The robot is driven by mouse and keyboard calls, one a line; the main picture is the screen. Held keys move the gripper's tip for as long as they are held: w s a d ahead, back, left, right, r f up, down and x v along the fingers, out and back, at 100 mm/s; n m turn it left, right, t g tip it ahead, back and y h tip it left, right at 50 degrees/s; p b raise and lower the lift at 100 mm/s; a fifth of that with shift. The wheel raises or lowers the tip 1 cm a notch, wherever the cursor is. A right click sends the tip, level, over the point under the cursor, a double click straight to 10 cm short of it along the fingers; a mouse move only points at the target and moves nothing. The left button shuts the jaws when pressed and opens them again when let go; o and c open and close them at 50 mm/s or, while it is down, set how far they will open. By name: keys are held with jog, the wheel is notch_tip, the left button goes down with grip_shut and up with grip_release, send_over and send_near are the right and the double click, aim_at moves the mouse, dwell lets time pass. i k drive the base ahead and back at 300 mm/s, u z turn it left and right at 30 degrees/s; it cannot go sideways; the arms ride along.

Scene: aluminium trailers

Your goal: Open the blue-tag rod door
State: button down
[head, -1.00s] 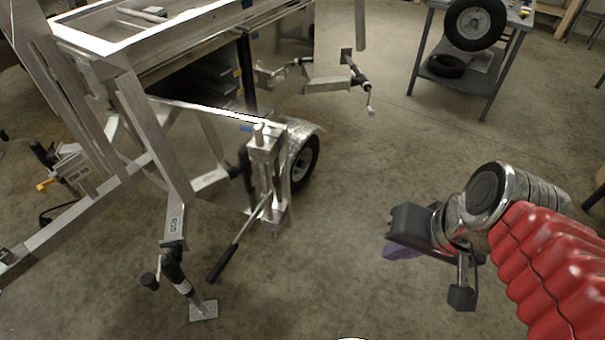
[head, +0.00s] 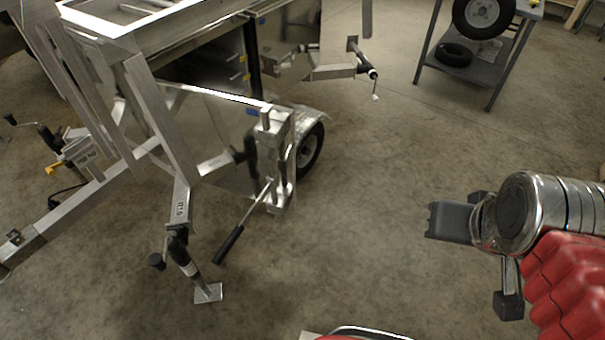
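An aluminium trailer (head: 205,25) stands at the upper left of the head view. A small blue tag (head: 252,111) shows near its wheel-side corner, partly hidden behind the upright bracket (head: 273,150). A shiny panel (head: 228,168) sits below a bright horizontal edge there. I cannot tell which part is the rod door or how its latch stands. A lever with a black grip (head: 230,243) hangs down from the bracket. My gripper (head: 450,222) is dark and at the right, over bare floor, well apart from the trailer. Its finger gap is not clear; nothing is visibly held.
A jack leg with a foot plate (head: 208,292) stands in front of the trailer. A trailer wheel (head: 310,148) is beside the bracket. A crank jack (head: 366,65) sticks out behind. A table (head: 477,70) with wheels stands at the upper right. The middle floor is clear.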

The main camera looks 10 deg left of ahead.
aim_at(233, 142)
jog(key=k, duration=1.25)
jog(key=u, duration=0.55)
jog(key=i, duration=0.95)
jog(key=u, duration=0.35)
jog(key=i, duration=1.2)
jog(key=z, duration=0.4)
